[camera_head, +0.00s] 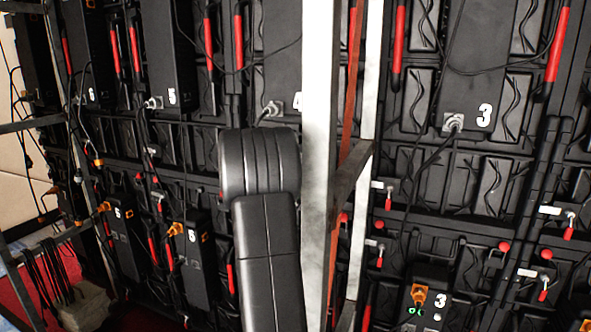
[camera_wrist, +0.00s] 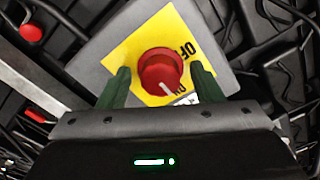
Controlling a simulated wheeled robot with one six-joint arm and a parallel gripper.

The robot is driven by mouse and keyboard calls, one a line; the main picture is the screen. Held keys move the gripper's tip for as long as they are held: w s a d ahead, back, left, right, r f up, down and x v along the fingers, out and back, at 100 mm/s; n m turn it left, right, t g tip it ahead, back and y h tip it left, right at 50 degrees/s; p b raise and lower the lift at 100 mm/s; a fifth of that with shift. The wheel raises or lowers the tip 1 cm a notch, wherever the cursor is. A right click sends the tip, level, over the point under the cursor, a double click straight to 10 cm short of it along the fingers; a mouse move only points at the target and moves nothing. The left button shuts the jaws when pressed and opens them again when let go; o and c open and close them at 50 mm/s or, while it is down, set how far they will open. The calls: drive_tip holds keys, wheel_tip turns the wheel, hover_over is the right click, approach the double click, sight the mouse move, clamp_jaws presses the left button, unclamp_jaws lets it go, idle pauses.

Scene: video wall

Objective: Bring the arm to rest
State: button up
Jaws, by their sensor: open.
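My gripper (camera_wrist: 160,72) shows in the wrist view with two dark green fingers spread apart, open and empty. A red rotary knob (camera_wrist: 158,70) shows between the fingers, with a visible gap on each side. Its white mark points to the lower right, towards the ON lettering. The knob sits on a yellow plate (camera_wrist: 120,48) on a grey box, with OFF printed at the upper right. How far the fingertips are from the plate is hard to tell. In the head view my black arm (camera_head: 268,240) rises in the middle; my gripper is hidden there.
The back of the video wall (camera_head: 495,190) fills the head view, with numbered black boxes, cables and red handles. A white upright post (camera_head: 319,150) stands just right of my arm. More metal framing (camera_head: 35,122) is at the left. Cables and red knobs (camera_wrist: 32,32) surround the box.

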drive_tip(key=shift+d+n+p, duration=0.1)
drive_tip(key=shift+n+p, duration=3.35)
drive_tip(key=shift+n, duration=1.25)
